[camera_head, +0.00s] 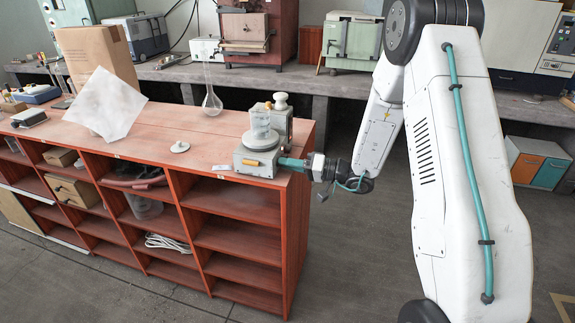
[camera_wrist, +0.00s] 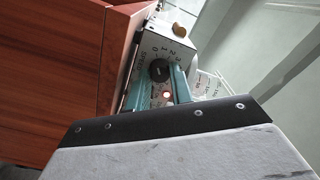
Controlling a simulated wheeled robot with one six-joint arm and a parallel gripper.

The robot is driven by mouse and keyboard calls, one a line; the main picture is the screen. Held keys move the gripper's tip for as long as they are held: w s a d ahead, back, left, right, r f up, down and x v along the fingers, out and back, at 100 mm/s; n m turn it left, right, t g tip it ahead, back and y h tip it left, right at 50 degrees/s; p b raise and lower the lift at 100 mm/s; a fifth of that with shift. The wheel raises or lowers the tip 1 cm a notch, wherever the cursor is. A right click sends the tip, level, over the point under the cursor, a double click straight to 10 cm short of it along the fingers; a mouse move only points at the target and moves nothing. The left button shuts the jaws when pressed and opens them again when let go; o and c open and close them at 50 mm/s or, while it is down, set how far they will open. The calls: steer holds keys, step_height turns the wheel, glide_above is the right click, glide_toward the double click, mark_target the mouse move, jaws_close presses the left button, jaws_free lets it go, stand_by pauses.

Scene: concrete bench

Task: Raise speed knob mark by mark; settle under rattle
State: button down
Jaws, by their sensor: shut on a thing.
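My gripper's teal fingers (camera_wrist: 164,82) reach the panel and are shut on this knob. In the head view my gripper (camera_head: 283,163) comes from the right; the knob is hidden there. The knob's exact setting is too small to read.
The shelf unit (camera_head: 286,235) ends just right of the device. On its top stand a tall glass flask (camera_head: 211,104), a small white lidlike disc (camera_head: 180,147), a pale sheet (camera_head: 105,103) and a cardboard box (camera_head: 98,52). The floor (camera_head: 365,250) right of the unit is clear.

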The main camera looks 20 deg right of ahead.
steer(key=shift+w+d, duration=0.1)
steer(key=c, duration=1.2)
jaws_free()
steer(key=shift+c, duration=0.2)
steer(key=v, duration=0.7)
steer(key=shift+s+d, duration=0.25)
